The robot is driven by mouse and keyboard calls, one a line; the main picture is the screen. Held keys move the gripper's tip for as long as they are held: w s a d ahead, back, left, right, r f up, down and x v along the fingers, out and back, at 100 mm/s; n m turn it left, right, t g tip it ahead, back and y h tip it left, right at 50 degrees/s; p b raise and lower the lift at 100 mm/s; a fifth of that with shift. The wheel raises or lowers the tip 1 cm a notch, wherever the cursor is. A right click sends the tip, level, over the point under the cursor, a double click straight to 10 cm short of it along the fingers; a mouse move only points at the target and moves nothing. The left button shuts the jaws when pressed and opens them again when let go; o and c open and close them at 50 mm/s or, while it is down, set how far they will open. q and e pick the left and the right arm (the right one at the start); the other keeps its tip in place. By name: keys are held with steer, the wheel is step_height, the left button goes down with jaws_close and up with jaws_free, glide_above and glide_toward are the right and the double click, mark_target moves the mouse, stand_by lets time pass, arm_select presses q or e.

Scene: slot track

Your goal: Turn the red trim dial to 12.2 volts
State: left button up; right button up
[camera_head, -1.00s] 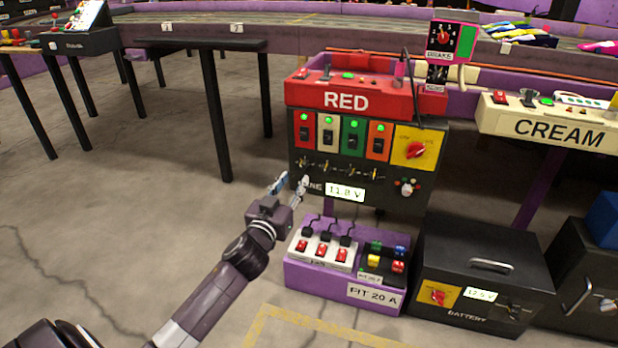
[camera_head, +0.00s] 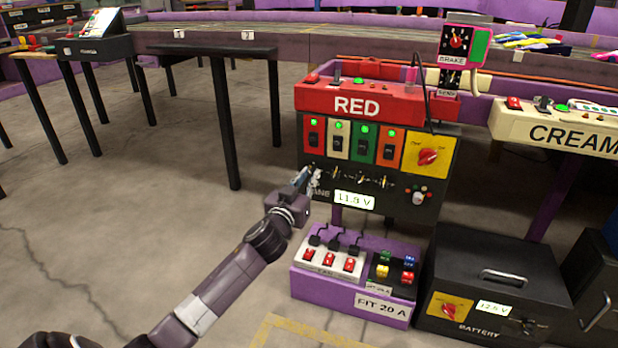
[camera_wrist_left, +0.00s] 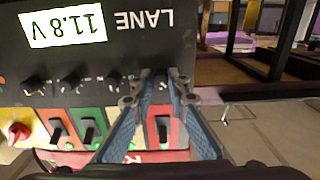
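The red lane's trim dial is a small dark knob (camera_wrist_left: 162,84) at the end of a row below the red switch. In the head view my left gripper (camera_head: 308,180) is in front of it and hides most of it. In the left wrist view the tips of my left gripper (camera_wrist_left: 163,74) stand apart on either side of the knob; I cannot tell whether they touch it. The lane display (camera_head: 354,200) reads 11.8 V, and it shows upside down in the left wrist view (camera_wrist_left: 63,26). My right gripper is not in view.
Other trim knobs (camera_wrist_left: 73,84) sit in line beside this one. Colored switches (camera_head: 339,141) are above, and a yellow plate with a red rotary knob (camera_head: 428,157) is at the right. A purple power box (camera_head: 325,287) and black battery box (camera_head: 500,255) stand below.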

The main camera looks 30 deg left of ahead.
arm_select(q)
jaws_close()
